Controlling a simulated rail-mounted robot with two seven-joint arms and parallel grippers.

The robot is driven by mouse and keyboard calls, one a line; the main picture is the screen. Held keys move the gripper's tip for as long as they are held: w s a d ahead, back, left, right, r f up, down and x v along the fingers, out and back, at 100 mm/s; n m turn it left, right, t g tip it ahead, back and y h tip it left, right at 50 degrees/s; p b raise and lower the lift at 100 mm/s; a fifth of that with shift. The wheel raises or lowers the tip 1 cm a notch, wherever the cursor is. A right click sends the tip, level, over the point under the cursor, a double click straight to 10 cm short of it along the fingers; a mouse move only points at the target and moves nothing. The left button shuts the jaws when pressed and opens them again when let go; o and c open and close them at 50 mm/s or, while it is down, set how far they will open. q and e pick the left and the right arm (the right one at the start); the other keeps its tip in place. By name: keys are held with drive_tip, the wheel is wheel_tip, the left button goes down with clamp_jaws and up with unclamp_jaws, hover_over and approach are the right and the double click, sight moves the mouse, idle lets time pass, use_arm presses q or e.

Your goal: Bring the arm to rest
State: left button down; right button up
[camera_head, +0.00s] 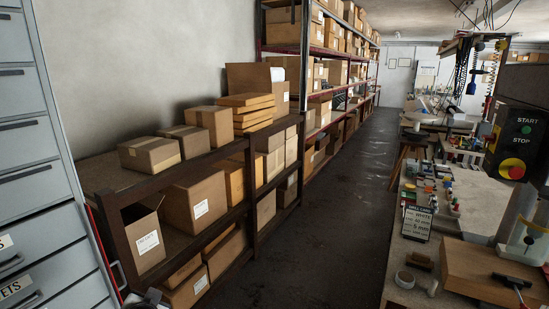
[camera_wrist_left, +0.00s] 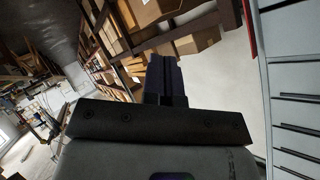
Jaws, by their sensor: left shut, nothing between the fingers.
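My left gripper (camera_wrist_left: 166,78) shows in the left wrist view. Its two dark fingers are together and hold nothing. It is in free space, with shelves and boxes in the background beyond it and touching none of them that I can see. In the head view neither gripper can be made out clearly; a small dark and grey piece shows at the bottom edge, too cut off to tell. My right gripper is in neither view.
A low dark shelf (camera_head: 92,176) with cardboard boxes (camera_head: 150,154) stands at the left, beside a grey drawer cabinet (camera_head: 28,150). Tall racks run to the back. The aisle floor (camera_head: 330,220) between is clear.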

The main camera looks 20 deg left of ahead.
use_arm(q)
drive_tip(key=s+d+f+m+h, duration=0.2)
drive_tip(key=s+d+f+h, duration=0.1)
drive_tip(key=s+d+f, duration=0.5)
drive_tip(key=s+d+f+m+h, duration=0.1)
drive_tip(key=s+d+f+h, duration=0.4)
drive_tip(key=d, duration=0.5)
drive_tip(key=s+d+f+g, duration=0.25)
drive_tip(key=s+f, duration=0.25)
drive_tip(key=s, duration=0.4)
drive_tip(key=s+d+f+g, duration=0.25)
drive_tip(key=s+f, duration=0.25)
drive_tip(key=s, duration=0.3)
wheel_tip(320, 180, up, 28)
drive_tip(key=p, duration=2.8)
drive_tip(key=shift+a+r+g, duration=0.15)
drive_tip(key=shift+a+g, duration=0.15)
drive_tip(key=shift+a, duration=0.05)
drive_tip(key=c, duration=1.8)
unclamp_jaws()
